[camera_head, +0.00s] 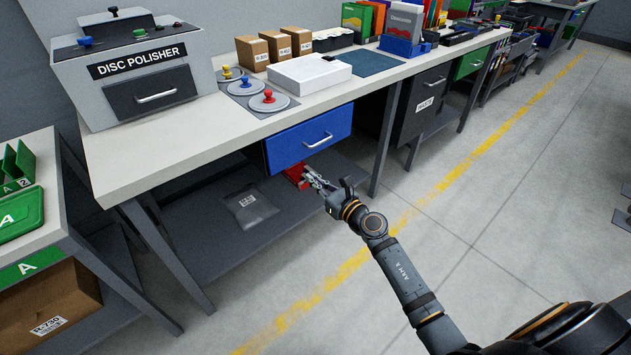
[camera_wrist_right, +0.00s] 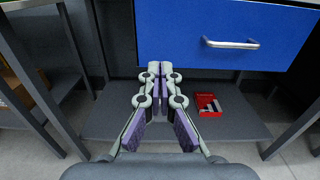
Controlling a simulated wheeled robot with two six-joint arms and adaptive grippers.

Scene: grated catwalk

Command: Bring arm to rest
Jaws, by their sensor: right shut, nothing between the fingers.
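My right arm (camera_head: 402,272) reaches in from the lower right in the head view. Its gripper (camera_head: 311,175) is in front of the bench, just below the blue drawer (camera_head: 308,140). In the right wrist view the right gripper (camera_wrist_right: 160,70) is shut and empty, its fingers pointing toward the space below the blue drawer (camera_wrist_right: 190,35). The drawer's metal handle (camera_wrist_right: 231,44) is above and right of the fingertips, apart from them. My left gripper is not in view.
A red box (camera_wrist_right: 208,104) with small items sits on the lower shelf (camera_wrist_right: 240,122). A grey packet (camera_head: 249,206) lies on that shelf. The bench leg (camera_head: 385,140) stands right of the drawer. The disc polisher (camera_head: 135,65) is on the bench.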

